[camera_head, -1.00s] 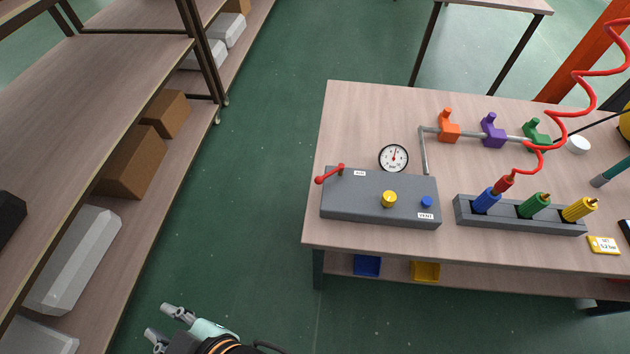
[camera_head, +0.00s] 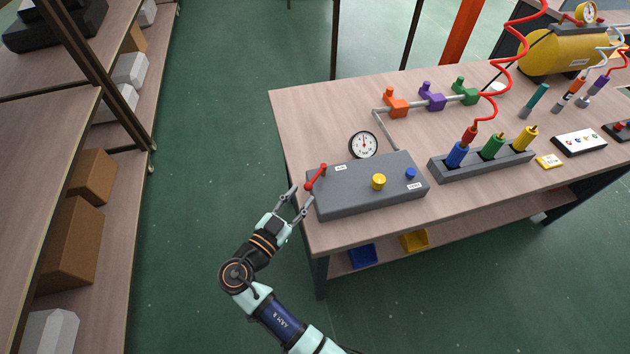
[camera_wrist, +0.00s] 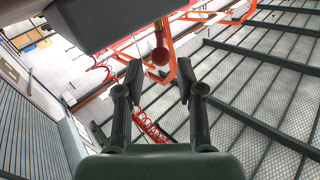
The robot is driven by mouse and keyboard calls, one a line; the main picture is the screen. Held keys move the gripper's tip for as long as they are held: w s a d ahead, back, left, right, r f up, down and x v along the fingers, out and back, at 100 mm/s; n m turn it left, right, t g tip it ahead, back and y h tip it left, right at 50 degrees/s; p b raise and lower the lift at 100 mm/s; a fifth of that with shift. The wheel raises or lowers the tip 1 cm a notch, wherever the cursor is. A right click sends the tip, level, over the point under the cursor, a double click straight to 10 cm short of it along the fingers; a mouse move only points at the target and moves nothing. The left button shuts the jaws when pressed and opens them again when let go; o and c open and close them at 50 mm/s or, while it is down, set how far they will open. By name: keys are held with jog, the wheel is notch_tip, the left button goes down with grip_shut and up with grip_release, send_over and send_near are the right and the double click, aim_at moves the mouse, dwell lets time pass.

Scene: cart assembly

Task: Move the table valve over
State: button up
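A grey box (camera_head: 368,198) sits at the left front of the table and carries a red valve lever (camera_head: 316,178) at its left end. The lever's round knob points toward the front left. My gripper (camera_head: 299,200) is open and empty beside the left end of the box, close to the knob. In the wrist view, the red knob (camera_wrist: 160,55) shows just beyond the open fingertips (camera_wrist: 160,80), roughly centred between them. I see no contact with it. Orange (camera_head: 396,105), purple (camera_head: 432,97) and green (camera_head: 464,90) valves sit on a pipe behind the box.
A round gauge (camera_head: 363,145) stands behind the box. A rack (camera_head: 485,165) with blue, green and yellow connectors stands to its right, a coiled red hose (camera_head: 497,75) rising from the blue one. Shelving (camera_head: 75,130) stands at left, with open floor between.

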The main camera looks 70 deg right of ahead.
aim_at(311, 184)
jog(key=d, duration=0.2)
jog(key=s+d, duration=0.1)
jog(key=d, duration=0.4)
jog(key=shift+s+b, duration=0.15)
jog(key=shift+b, duration=0.25)
grip_shut()
